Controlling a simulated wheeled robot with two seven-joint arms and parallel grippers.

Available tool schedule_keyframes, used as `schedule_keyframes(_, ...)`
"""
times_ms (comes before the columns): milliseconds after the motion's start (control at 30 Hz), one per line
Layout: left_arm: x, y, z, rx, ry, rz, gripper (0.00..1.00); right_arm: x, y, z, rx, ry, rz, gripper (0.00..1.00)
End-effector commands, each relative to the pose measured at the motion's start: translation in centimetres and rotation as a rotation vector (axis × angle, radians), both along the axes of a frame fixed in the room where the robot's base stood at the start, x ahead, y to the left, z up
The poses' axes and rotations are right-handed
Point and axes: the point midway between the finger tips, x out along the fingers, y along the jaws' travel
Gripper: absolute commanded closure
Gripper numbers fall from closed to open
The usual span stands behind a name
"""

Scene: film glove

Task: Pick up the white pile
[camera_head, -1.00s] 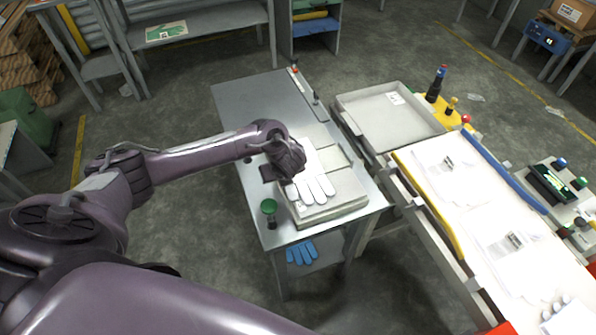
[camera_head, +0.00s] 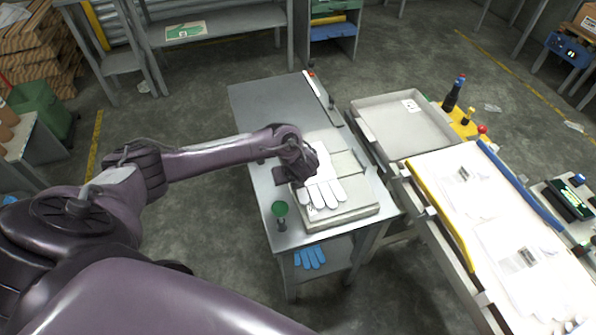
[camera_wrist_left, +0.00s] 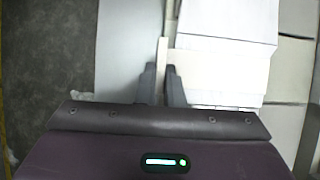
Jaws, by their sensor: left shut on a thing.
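The white pile (camera_head: 323,192), topped by a white glove shape with its fingers toward me, lies on a pale flat block (camera_head: 345,212) on the metal table. My left gripper (camera_head: 294,176) reaches down at the pile's left side, and the hand covers part of it. In the left wrist view the two dark fingers (camera_wrist_left: 161,84) are close together, with a thin pale strip between them. The layered white pile (camera_wrist_left: 226,58) is just right of the fingers there. The strip looks like the pile's edge; its contact with the fingers is partly hidden. My right gripper is not in view.
The metal table (camera_head: 262,100) has free room at its far left. A green round-topped post (camera_head: 280,210) stands near its left edge. A blue glove (camera_head: 310,257) lies on the shelf below. A grey tray (camera_head: 405,125) and a bench with white sheets stand at right.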

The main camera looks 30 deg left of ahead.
Motion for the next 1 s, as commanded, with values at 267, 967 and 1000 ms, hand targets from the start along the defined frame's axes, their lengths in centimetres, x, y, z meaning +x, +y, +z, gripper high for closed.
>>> schedule_keyframes(267,0.1,-0.1,3.1,-0.002,-0.004,-0.001,1.00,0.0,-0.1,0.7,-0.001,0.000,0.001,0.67)
schedule_keyframes(967,0.1,0.0,19.2,0.001,-0.002,0.000,1.00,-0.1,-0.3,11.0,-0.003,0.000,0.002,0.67)
schedule_keyframes(1000,0.1,0.0,19.4,0.001,-0.002,0.000,1.00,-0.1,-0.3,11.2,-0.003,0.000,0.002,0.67)
